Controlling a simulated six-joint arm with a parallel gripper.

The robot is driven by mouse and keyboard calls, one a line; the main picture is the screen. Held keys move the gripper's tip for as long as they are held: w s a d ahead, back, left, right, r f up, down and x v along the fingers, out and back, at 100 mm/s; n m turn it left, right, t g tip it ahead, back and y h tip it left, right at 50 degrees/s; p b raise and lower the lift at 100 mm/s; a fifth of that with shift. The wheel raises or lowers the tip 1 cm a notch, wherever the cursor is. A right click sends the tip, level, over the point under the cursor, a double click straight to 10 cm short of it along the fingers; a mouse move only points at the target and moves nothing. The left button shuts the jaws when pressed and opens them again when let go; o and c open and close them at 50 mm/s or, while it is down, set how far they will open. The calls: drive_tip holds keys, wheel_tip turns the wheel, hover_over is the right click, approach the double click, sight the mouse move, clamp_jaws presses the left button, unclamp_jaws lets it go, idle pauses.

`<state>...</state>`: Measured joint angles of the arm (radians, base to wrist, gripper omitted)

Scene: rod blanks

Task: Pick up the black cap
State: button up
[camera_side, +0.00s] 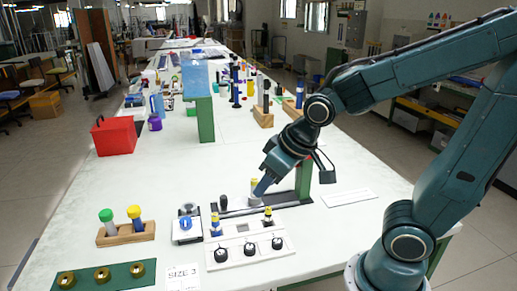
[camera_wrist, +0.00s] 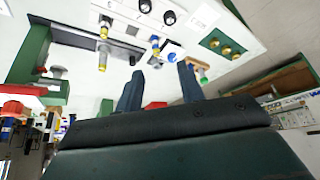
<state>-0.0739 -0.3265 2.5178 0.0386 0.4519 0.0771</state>
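A black-topped upright piece (camera_side: 224,202) stands on a dark strip on the table, left of my gripper in the side view. Several round black pieces (camera_side: 249,249) also sit in a row on a white panel (camera_side: 241,231). I cannot tell which of these is the black cap. Two of the round ones show at the top of the wrist view (camera_wrist: 169,17). My gripper (camera_side: 261,188) is above the dark strip, beside a pale yellow-topped rod (camera_side: 254,184). In the wrist view its fingers (camera_wrist: 160,78) are apart with nothing held between them.
A wooden block (camera_side: 126,234) holds green- and yellow-topped rods. A green plate (camera_side: 107,276) carries brass rings. A green post (camera_side: 304,180) stands close right of my gripper.

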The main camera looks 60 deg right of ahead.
drive_tip(key=w+a+x, duration=0.1)
drive_tip(key=a+x, duration=0.1)
drive_tip(key=x, duration=0.9)
approach(221, 252)
drive_tip(key=shift+w+f, duration=0.15)
drive_tip(key=shift+f, duration=0.3)
drive_tip(key=shift+f, duration=0.1)
drive_tip(key=shift+x, duration=1.2)
drive_tip(key=shift+w, duration=0.15)
drive_tip(key=shift+x, duration=2.45)
drive_tip(key=shift+c, duration=0.2)
drive_tip(key=c, duration=0.6)
